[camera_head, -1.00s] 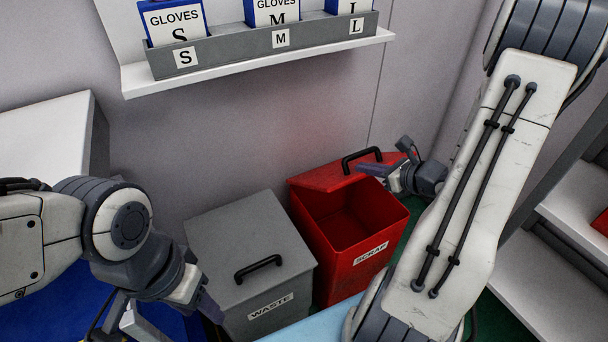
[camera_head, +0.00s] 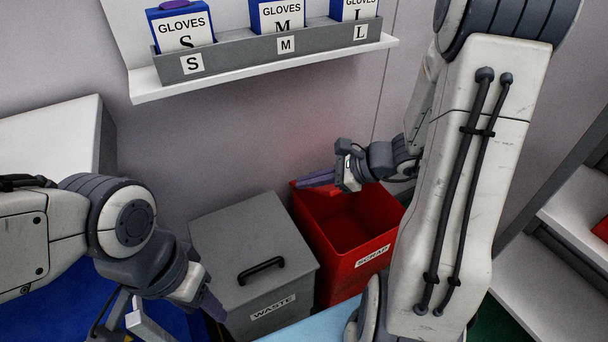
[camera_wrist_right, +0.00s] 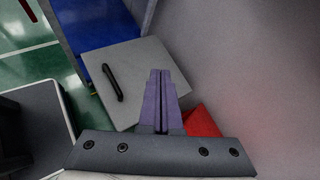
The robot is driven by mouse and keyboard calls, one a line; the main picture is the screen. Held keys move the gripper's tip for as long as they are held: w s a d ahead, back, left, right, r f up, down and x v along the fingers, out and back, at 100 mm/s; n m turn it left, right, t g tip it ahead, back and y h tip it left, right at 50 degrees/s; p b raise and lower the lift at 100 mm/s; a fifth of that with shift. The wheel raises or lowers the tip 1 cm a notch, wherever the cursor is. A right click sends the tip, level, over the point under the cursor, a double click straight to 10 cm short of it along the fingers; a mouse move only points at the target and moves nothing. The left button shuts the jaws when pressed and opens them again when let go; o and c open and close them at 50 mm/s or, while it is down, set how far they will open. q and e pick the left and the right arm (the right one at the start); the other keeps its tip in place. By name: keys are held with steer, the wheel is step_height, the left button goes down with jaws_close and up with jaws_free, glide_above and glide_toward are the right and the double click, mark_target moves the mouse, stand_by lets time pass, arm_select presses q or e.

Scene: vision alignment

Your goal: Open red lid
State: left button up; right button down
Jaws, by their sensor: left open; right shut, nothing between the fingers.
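The red bin (camera_head: 372,262) labelled SCRAP stands by the wall, and its mouth is open. Only a small strip of red shows at its back left edge. The lid's handle does not show, and my right gripper and wrist cover much of the back of the bin, so the lid's exact pose is unclear. My right gripper (camera_head: 302,181) is shut and empty, pointing left above the bin's back edge. In the right wrist view its purple fingers (camera_wrist_right: 160,80) are together, with a red surface (camera_wrist_right: 203,121) beside them. My left gripper (camera_head: 210,305) is open at the lower left.
A grey bin (camera_head: 225,235) labelled WASTE, with a closed lid and black handle, stands left of the red bin. A wall shelf (camera_head: 150,90) with glove boxes hangs above. White shelving (camera_head: 570,235) stands at the right.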

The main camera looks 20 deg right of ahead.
steer(key=s+a+r+n+g+p, duration=0.25)
steer(key=s+a+n+g, duration=0.45)
steer(key=s+a+n, duration=0.45)
steer(key=s+a+r+n+h, duration=0.2)
steer(key=s+n+h, duration=0.1)
steer(key=n, duration=0.5)
steer(key=s+a+r+n+h+p, duration=0.1)
steer(key=s+n+h, duration=0.3)
steer(key=n, duration=0.5)
steer(key=shift+s+a+r+g, duration=0.4)
steer(key=shift+s+a+r, duration=0.1)
steer(key=shift+a+r, duration=0.2)
steer(key=c, duration=1.4)
jaws_free()
steer(key=shift+r+n, duration=0.15)
steer(key=shift+n, duration=0.3)
steer(key=o, duration=0.6)
steer(key=shift+n+t+h, duration=0.3)
